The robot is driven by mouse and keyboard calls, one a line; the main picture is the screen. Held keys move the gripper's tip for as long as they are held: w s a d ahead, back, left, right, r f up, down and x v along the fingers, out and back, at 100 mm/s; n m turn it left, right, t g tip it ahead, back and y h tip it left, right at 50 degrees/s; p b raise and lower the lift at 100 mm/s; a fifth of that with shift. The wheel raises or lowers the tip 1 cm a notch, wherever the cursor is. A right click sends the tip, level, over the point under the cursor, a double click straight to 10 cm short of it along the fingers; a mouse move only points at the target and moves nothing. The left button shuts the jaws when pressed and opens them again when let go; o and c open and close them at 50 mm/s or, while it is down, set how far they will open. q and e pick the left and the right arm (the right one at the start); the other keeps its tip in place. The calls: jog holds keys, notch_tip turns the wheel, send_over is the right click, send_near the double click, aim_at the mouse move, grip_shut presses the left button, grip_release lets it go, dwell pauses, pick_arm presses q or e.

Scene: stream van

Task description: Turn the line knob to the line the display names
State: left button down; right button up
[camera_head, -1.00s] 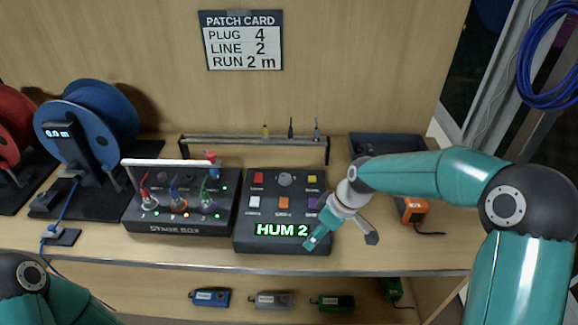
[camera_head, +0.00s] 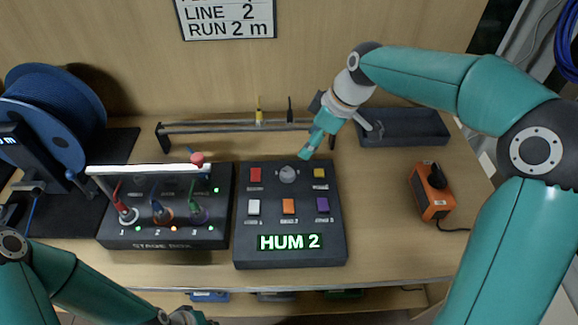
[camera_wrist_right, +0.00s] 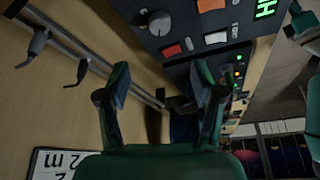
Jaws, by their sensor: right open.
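The dark control box (camera_head: 255,256) stands on the bench with its display (camera_head: 289,242) reading "HUM 2" in green. Its round grey line knob (camera_head: 288,174) sits at the back middle, between a red and a yellow button; the wrist view shows the knob (camera_wrist_right: 158,23) at the top, with a light pointer mark. My right gripper (camera_head: 342,145) is open and empty, above and behind the box's back right edge, apart from the knob. Its spread fingers (camera_wrist_right: 162,85) also show in the wrist view. My left gripper (camera_head: 188,317) is partly cut off at the bottom edge; its jaws cannot be made out.
The stage box (camera_head: 115,238) with several plugs and a white bar stands left of the control box. A rail (camera_head: 185,128) with small tools runs behind. A dark tray (camera_head: 425,130) and an orange device (camera_head: 432,200) stand right.

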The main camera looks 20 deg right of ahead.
aim_at(288, 172)
jog(key=p+x, duration=0.1)
jog(key=x, duration=1.3)
jog(key=shift+f+p, duration=0.2)
jog(key=shift+p, duration=0.2)
